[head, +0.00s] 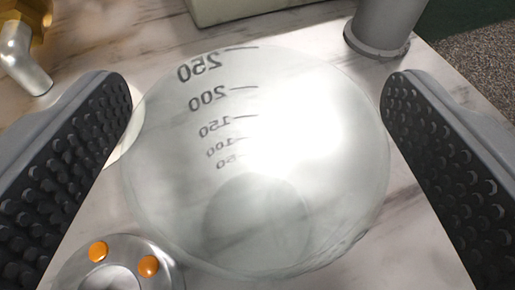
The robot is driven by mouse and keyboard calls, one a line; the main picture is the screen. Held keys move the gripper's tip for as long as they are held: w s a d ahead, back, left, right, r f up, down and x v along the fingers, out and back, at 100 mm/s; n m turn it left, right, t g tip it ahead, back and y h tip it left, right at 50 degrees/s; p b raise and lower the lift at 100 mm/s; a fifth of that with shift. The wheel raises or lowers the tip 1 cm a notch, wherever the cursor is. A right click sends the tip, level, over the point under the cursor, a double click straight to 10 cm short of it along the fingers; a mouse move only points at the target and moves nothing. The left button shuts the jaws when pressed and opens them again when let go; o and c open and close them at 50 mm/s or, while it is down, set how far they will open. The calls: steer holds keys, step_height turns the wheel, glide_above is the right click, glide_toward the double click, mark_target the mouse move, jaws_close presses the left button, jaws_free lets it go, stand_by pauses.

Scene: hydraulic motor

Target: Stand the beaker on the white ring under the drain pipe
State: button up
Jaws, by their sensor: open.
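The clear glass beaker (235,135) fills the middle of the head view, seen from above, with dark volume marks reading mirrored. My gripper (258,105) is open, with one dark studded finger pad on each side of the beaker. Both pads look close to its wall; I cannot tell whether either touches. A pale curved edge, which looks like the white ring (127,139), shows left of the beaker, mostly hidden by the left finger and the glass. A silver pipe end (25,68), likely the drain pipe, hangs from a brass-coloured part at the upper left.
A round metal part with orange dots (110,268) lies at the lower left, close to the beaker. A grey cylindrical post (384,27) stands at the upper right. A pale block (235,10) is at the back. The marble-patterned table (410,225) is bare at the right.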

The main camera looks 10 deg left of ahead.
steer(key=c, duration=1.4)
steer(key=b+v, duration=0.2)
steer(key=v, duration=0.3)
steer(key=d+b+v, duration=0.1)
steer(key=v, duration=0.5)
steer(key=b+v, duration=0.2)
steer(key=v, duration=0.3)
steer(key=shift+s+d+r+b, duration=0.15)
steer(key=shift+d+b, duration=0.1)
steer(key=shift+b, duration=0.1)
